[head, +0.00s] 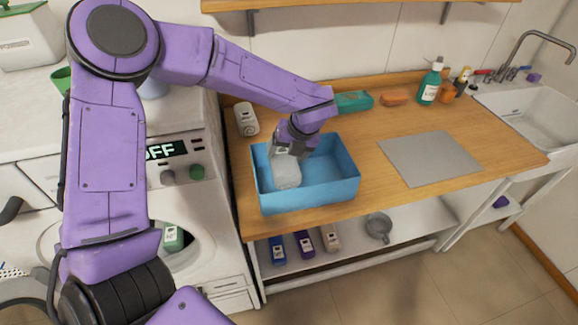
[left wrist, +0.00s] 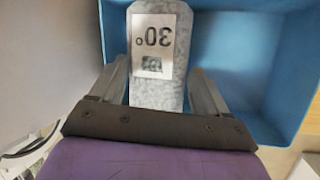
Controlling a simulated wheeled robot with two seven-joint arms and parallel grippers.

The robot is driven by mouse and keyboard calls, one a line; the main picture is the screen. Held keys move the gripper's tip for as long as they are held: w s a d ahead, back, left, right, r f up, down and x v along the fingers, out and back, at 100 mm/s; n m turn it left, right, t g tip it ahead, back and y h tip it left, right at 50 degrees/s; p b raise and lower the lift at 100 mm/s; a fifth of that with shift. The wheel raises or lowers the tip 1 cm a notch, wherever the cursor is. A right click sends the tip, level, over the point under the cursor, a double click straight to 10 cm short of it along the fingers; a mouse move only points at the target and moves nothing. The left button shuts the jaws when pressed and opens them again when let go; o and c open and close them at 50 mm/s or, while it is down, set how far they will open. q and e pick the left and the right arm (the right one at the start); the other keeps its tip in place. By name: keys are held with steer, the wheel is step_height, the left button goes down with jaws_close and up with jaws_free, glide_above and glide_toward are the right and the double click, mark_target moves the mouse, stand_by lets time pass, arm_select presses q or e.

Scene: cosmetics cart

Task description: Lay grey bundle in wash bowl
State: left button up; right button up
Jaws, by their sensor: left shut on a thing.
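The grey bundle (head: 286,174) is a speckled block inside the blue wash bowl (head: 318,196), toward its left side. In the left wrist view the grey bundle (left wrist: 156,96) shows a white label reading 30°, upside down. The blue wash bowl (left wrist: 245,55) surrounds it there. My left gripper (head: 287,156) points down into the bowl and is shut on the bundle. Its two fingers (left wrist: 159,84) lie along the bundle's sides. I cannot tell whether the bundle touches the bowl's floor. My right gripper is out of view.
The bowl stands on a wooden counter beside the washing machine (head: 180,152). A white container (head: 247,119) stands behind it. A grey mat (head: 430,158) lies to the right. A green bottle (head: 429,87) and a sink (head: 530,112) are farther right. Several items sit on the shelf below.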

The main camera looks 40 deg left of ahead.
arm_select(q)
step_height(320, 180, down, 6)
steer(key=shift+s+f+p, duration=0.1)
steer(key=shift+f+p, duration=0.05)
steer(key=shift+p, duration=0.5)
steer(key=shift+f, duration=0.3)
steer(key=o, duration=1.2)
steer(key=shift+r, duration=0.25)
steer(key=shift+d+r+b, duration=0.15)
steer(key=shift+r+b, duration=0.1)
steer(key=shift+b, duration=0.1)
steer(key=b+v, duration=0.3)
steer(key=v, duration=0.7)
steer(key=shift+d+r, duration=0.1)
steer(key=shift+r, duration=0.25)
steer(key=shift+d+r, duration=0.1)
steer(key=shift+r, duration=0.2)
